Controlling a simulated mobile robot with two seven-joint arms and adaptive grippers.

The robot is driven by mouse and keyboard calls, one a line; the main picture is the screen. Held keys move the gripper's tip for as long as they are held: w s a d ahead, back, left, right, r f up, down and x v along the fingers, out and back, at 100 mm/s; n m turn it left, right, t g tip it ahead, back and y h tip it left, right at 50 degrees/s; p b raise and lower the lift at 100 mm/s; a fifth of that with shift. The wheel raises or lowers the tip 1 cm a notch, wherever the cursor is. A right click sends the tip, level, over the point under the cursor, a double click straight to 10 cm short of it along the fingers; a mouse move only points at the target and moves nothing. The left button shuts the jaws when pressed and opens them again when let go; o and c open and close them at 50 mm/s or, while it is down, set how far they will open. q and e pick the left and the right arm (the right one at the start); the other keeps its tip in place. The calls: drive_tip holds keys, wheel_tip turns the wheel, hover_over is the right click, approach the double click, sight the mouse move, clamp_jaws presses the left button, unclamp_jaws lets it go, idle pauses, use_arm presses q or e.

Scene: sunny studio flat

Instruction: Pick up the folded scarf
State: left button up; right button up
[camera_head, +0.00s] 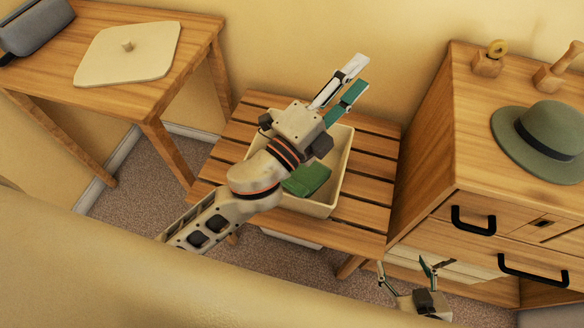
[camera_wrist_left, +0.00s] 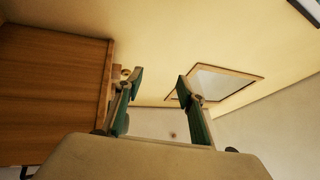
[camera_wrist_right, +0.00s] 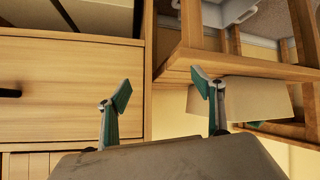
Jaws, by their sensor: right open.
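The folded scarf (camera_head: 307,180) is green and lies in a cream bin (camera_head: 341,160) on a slatted wooden bench (camera_head: 369,182). My left arm crosses over the bin and hides part of it and perhaps part of the scarf. My left gripper (camera_head: 352,80) is open and empty, pointing beyond the bin toward the wall. Its parted fingers show in the left wrist view (camera_wrist_left: 158,92), with no scarf there. My right gripper (camera_head: 405,270) is open and empty, low in front of the dresser. Its spread fingers show in the right wrist view (camera_wrist_right: 162,98).
A wooden dresser (camera_head: 425,165) stands right of the bench, with a green hat (camera_head: 545,135) and small wooden items on top. A table (camera_head: 190,45) at upper left holds a cream lid (camera_head: 128,60) and a grey-blue case (camera_head: 38,25). A pale surface fills the lower left foreground.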

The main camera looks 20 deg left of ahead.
use_arm(q)
drive_tip(key=s+d+r+m+g+h, duration=0.3)
drive_tip(key=s+d+m+g+h, duration=0.25)
drive_tip(key=d+m, duration=0.3)
drive_tip(key=s+d+r+m+g+h, duration=0.2)
drive_tip(key=s+d+m+g+h, duration=0.2)
drive_tip(key=d+m+g+h, duration=0.4)
drive_tip(key=s+d+f+m+g+y, duration=0.35)
drive_tip(key=s+m+g, duration=0.35)
drive_tip(key=m, duration=0.3)
drive_tip(key=m+g+y, duration=0.2)
drive_tip(key=m+y, duration=0.8)
drive_tip(key=y, duration=0.9)
hover_over(304, 182)
drive_tip(key=s+d, duration=0.2)
drive_tip(key=d, duration=0.1)
wheel_tip(304, 182, down, 22)
drive_tip(key=w+a+r+t+y, duration=0.1)
drive_tip(key=w+a+r+y, duration=0.2)
drive_tip(key=a, duration=0.6)
drive_tip(key=shift+n, duration=0.25)
drive_tip(key=x, duration=0.2)
drive_tip(key=w+b+x, duration=0.1)
drive_tip(key=x, duration=0.2)
drive_tip(key=d+x, duration=0.1)
drive_tip(key=x, duration=0.2)
drive_tip(key=shift+w+f, duration=0.1)
drive_tip(key=shift+f, duration=0.4)
